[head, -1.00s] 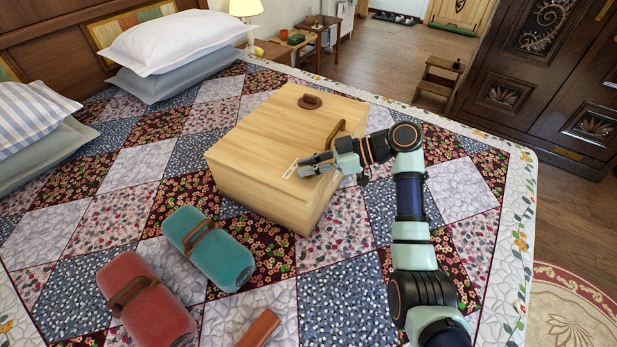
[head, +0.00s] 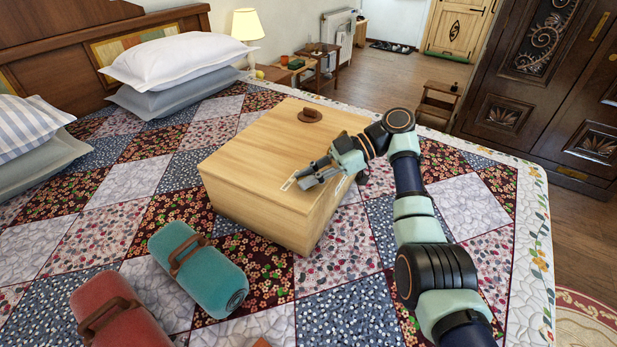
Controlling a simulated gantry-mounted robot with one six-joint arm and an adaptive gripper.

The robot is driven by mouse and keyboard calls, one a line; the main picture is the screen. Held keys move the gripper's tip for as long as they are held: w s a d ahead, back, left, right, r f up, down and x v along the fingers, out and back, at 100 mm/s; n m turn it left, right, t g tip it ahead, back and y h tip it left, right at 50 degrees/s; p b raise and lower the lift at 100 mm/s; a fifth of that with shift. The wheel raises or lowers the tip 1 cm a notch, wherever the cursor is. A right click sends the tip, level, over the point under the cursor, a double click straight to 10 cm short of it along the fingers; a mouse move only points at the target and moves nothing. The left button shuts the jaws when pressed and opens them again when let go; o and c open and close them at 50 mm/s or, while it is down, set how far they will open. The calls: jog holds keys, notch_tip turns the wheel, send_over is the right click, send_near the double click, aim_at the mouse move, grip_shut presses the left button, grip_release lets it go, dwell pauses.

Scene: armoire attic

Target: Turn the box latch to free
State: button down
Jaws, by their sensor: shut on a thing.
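A pale wooden box (head: 250,160) stands on the quilted bed. A dark brown rounded knob-like fitting (head: 309,115) sits near the far end of its top, apart from my gripper. My gripper (head: 303,181) is low over the near right part of the top. Its fingers are closed at a small, pale, thin-edged piece (head: 288,185). I take this piece to be what they hold, but whether it is the latch I cannot tell. The fingers and wrist hide part of the top and right edge.
A teal roll (head: 215,275) with a brown strap lies in front of the box, and a red roll (head: 120,310) lies at lower left. Pillows (head: 180,55) are at the back left. Open quilt (head: 345,295) lies right of the teal roll.

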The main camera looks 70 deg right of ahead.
jog(key=shift+f, duration=0.1)
jog(key=c, duration=1.2)
grip_release()
jog(key=shift+o, duration=0.2)
